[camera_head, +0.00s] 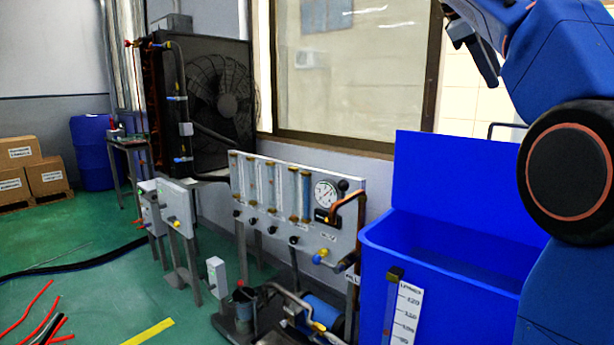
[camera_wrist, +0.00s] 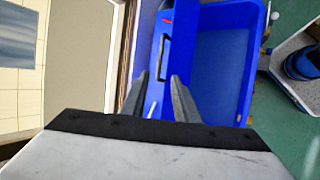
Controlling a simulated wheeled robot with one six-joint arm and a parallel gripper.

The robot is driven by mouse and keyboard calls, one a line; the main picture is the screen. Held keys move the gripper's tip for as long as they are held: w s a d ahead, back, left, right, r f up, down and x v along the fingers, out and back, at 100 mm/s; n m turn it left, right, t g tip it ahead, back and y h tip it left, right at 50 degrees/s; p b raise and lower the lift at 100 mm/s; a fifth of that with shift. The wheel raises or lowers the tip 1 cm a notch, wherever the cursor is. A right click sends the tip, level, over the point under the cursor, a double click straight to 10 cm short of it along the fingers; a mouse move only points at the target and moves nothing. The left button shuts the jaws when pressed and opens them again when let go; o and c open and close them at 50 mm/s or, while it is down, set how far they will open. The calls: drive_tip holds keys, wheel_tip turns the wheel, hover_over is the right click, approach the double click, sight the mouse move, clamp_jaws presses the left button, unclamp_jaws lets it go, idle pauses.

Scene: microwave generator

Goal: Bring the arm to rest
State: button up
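My blue arm (camera_head: 560,62) is raised and bent at the right of the head view, in front of the window wall and the right side of the blue tank. In the wrist view my gripper (camera_wrist: 159,76) has its two dark fingers apart, with nothing between them. The blue tank's lid and handle show behind the fingers. In the head view only a dark part of the hand shows near the top edge, and the fingertips are not clear.
The open blue tank (camera_head: 376,250) stands below my arm, its lid (camera_head: 450,175) upright. A flowmeter panel (camera_head: 262,222) with a gauge is left of it. A large fan unit (camera_head: 205,100) stands farther back. Red and black cables (camera_head: 45,320) lie on the green floor.

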drive_tip(key=s+a+f+m+t+y, duration=0.1)
drive_tip(key=s+a+f, duration=0.5)
drive_tip(key=f, duration=1.1)
drive_tip(key=s+a+f+m+t+y, duration=0.1)
drive_tip(key=s+a+f+m+y, duration=0.3)
drive_tip(key=s+f, duration=0.8)
drive_tip(key=s+a+f+m+t+y, duration=0.1)
drive_tip(key=s+a+f, duration=0.7)
drive_tip(key=f, duration=1.5)
drive_tip(key=shift+s+a+m+t+y, duration=0.35)
drive_tip(key=shift+s+m+y, duration=0.3)
drive_tip(key=shift+y, duration=0.35)
drive_tip(key=shift+d+r, duration=0.1)
